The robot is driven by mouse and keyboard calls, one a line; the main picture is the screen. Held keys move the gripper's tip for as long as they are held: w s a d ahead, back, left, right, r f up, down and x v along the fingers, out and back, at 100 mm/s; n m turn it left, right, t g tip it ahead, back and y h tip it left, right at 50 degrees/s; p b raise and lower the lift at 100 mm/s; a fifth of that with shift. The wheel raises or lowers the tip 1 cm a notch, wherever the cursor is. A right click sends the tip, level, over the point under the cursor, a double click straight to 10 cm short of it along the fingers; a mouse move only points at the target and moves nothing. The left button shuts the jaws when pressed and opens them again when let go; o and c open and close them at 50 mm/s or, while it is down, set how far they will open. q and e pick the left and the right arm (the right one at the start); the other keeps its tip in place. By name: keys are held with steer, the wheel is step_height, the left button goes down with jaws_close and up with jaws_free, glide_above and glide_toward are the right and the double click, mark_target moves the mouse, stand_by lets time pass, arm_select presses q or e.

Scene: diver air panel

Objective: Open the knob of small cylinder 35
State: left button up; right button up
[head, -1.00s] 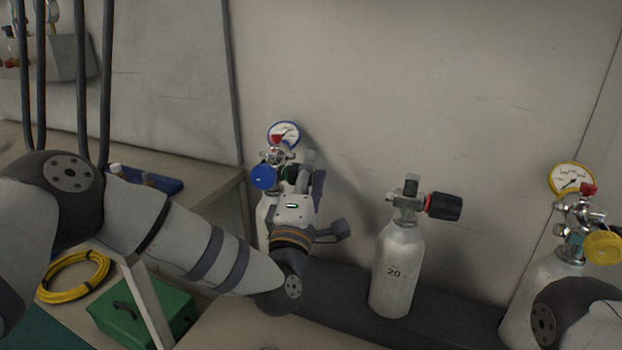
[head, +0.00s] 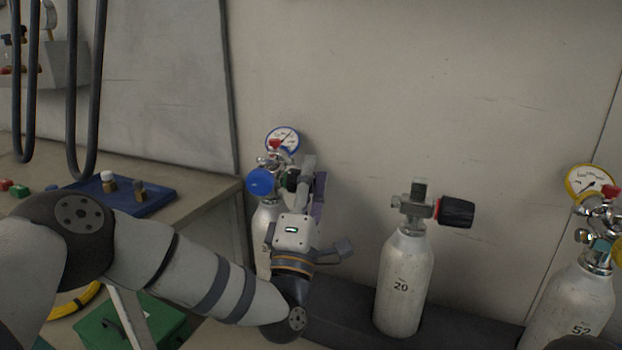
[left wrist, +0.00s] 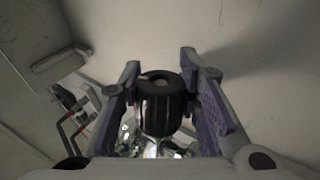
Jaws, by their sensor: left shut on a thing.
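The small cylinder (head: 262,238) at the left of the row is pale, with a blue-rimmed gauge (head: 282,140) and a blue round cap (head: 260,182) on its valve. Its number is mostly covered by my arm. My left gripper (head: 304,182) is at the right side of this valve, its fingers pointing up and away. In the left wrist view, a black ribbed knob (left wrist: 160,104) sits between the two purple-padded fingers. The gripper is shut on it. In the head view the knob is mostly hidden behind the fingers. My right gripper is out of view.
Cylinder 20 (head: 402,282) with a black knob (head: 456,212) stands to the right, and cylinder 52 (head: 570,310) with a yellow gauge (head: 590,184) at the far right. The wall (head: 400,90) is close behind. A blue tray (head: 130,198) lies on the left bench.

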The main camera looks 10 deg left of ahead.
arm_select(q)
steer(key=o, duration=1.2)
steer(key=shift+w+a+f, duration=0.1)
steer(key=shift+a+f, duration=0.05)
steer(key=shift+f, duration=0.2)
steer(key=shift+r, duration=0.1)
steer(key=v, duration=1.2)
